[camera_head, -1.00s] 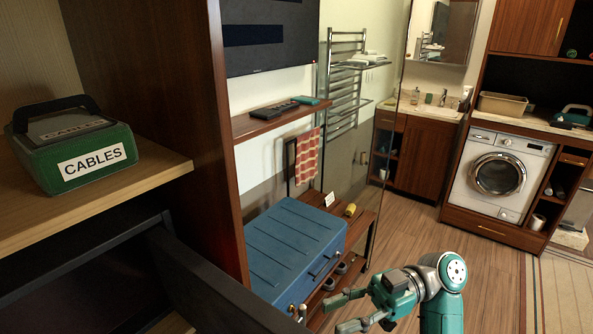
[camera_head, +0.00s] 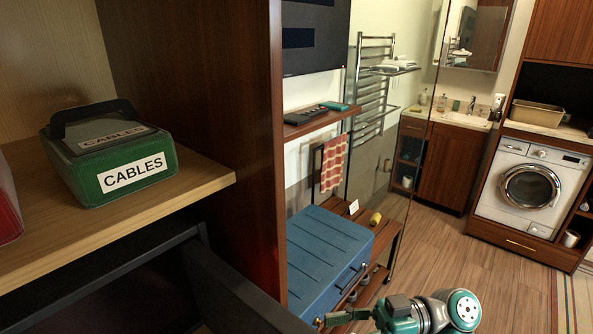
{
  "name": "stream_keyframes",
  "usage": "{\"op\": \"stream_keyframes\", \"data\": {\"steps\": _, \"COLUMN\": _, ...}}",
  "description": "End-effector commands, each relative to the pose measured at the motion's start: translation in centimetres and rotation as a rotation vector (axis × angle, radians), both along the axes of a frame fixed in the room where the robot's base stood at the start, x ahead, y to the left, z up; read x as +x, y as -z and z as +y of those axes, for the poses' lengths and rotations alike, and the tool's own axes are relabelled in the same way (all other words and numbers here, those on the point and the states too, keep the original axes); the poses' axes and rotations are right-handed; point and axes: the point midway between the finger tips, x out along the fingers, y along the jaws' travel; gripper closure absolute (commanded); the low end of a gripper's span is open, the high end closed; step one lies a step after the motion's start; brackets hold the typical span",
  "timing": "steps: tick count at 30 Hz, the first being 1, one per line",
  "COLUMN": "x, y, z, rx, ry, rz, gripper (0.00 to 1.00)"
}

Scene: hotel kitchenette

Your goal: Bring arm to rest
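One finger shows, pointing left, and the other is cut off below the frame. The fingers stood wide apart a second ago. Nothing is seen in the gripper. My teal and grey wrist (camera_head: 445,312) shows to its right, and the rest of my arm is out of view.
A green CABLES box (camera_head: 110,160) sits on the wooden shelf (camera_head: 200,183) at the left. A red object (camera_head: 8,205) shows at the left edge. The blue chest and a low wooden bench (camera_head: 390,235) stand near my gripper. Floor (camera_head: 440,262) is clear toward the washing machine (camera_head: 530,190).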

Motion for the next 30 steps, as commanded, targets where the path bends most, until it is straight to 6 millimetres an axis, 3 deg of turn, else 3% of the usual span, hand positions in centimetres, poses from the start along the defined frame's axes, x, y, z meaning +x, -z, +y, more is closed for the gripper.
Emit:
{"op": "stream_keyframes", "data": {"steps": 8, "x": 0.2, "y": 5.0, "z": 2.1, "rx": -0.015, "ry": 0.19, "rz": 0.183, "gripper": 0.63}}
{"op": "stream_keyframes", "data": {"steps": 17, "x": -1.0, "y": 14.7, "z": 3.5, "rx": -0.07, "ry": 0.564, "rz": 0.465, "gripper": 0.63}}
{"op": "stream_keyframes", "data": {"steps": 24, "x": -4.3, "y": 22.0, "z": 2.1, "rx": -0.135, "ry": 0.875, "rz": 0.616, "gripper": 0.63}}
{"op": "stream_keyframes", "data": {"steps": 30, "x": -8.7, "y": 26.4, "z": -0.4, "rx": -0.199, "ry": 1.123, "rz": 0.669, "gripper": 0.63}}
